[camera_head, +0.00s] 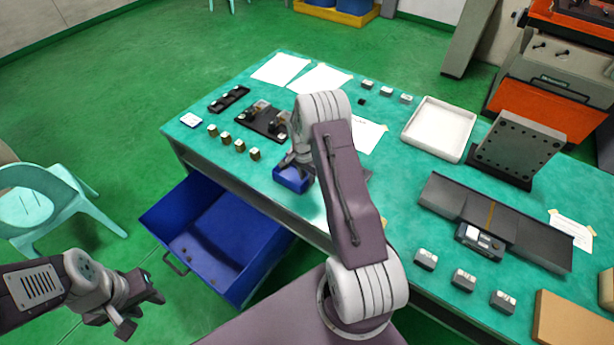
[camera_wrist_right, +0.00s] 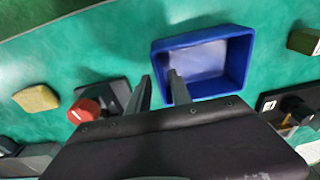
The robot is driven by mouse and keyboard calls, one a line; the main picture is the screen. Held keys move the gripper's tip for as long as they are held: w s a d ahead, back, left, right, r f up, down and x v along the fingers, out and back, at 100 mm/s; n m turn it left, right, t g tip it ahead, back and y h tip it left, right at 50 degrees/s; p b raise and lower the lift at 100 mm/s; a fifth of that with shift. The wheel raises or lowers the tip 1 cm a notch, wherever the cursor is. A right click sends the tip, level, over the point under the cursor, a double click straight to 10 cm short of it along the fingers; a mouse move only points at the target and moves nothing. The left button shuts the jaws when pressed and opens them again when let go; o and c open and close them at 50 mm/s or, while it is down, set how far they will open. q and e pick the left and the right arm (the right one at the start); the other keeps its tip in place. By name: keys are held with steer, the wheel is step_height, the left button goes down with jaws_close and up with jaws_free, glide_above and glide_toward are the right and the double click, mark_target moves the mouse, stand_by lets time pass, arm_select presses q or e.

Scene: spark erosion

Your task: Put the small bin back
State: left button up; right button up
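The small blue bin (camera_head: 291,180) stands on the green table near its front edge, partly hidden by my right gripper (camera_head: 294,163). In the right wrist view the bin (camera_wrist_right: 238,66) is upright and looks empty, with a pale bottom. My right gripper's fingers (camera_wrist_right: 159,76) are apart, one on either side of the bin's left wall in that view; I cannot tell whether they touch it. My left gripper (camera_head: 144,311) is open and empty, low at the left, away from the table.
A large blue drawer (camera_head: 222,235) is pulled out below the table's front edge, with a few small things inside. Several small blocks (camera_head: 226,139) and a black fixture (camera_head: 258,121) stand left of the bin. A white tray (camera_head: 438,153) lies farther right.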

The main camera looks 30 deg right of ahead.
steer(key=shift+r+p, duration=0.3)
steer(key=shift+r, duration=0.4)
step_height(320, 180, up, 11)
steer(key=a+b, duration=0.1)
steer(key=b, duration=0.1)
steer(key=s+a+r+n+y, duration=0.1)
steer(key=s+a+n, duration=1.2)
steer(key=s+a, duration=0.3)
steer(key=s, duration=0.3)
steer(key=shift+s+a+r+t, duration=0.3)
steer(key=shift+s+a, duration=0.1)
